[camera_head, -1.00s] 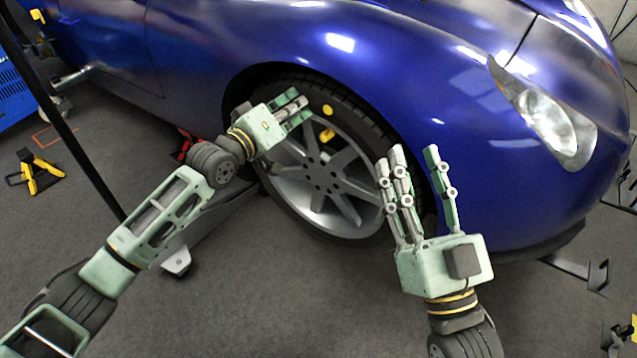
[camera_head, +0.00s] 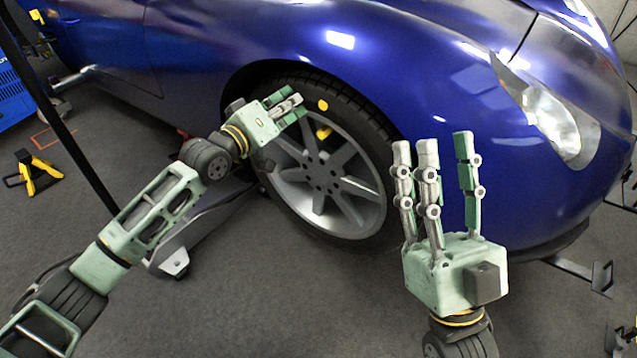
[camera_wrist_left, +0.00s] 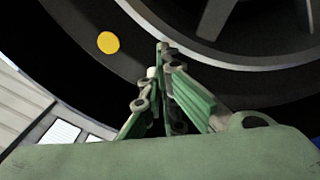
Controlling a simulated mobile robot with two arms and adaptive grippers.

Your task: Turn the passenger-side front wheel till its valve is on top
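The front wheel (camera_head: 345,195) of the blue car shows a silver spoked rim in a black tyre. A yellow disc (camera_head: 322,104) sits on the tyre, left of the wheel's top, and shows in the left wrist view (camera_wrist_left: 108,42). A second yellow mark (camera_head: 323,132) is on the rim just below it. I cannot make out the valve itself. My left gripper (camera_head: 296,103) is at the tyre's upper left, fingers close together beside the yellow disc; contact is unclear. My right gripper (camera_head: 443,140) is open and empty, fingers up, in front of the tyre's right side.
The blue car body (camera_head: 400,70) arches closely over the wheel, with its headlight (camera_head: 555,120) at the right. A grey lift arm (camera_head: 180,255) lies on the floor left of the wheel. A yellow and black stand (camera_head: 35,172) is farther left. The floor before the wheel is clear.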

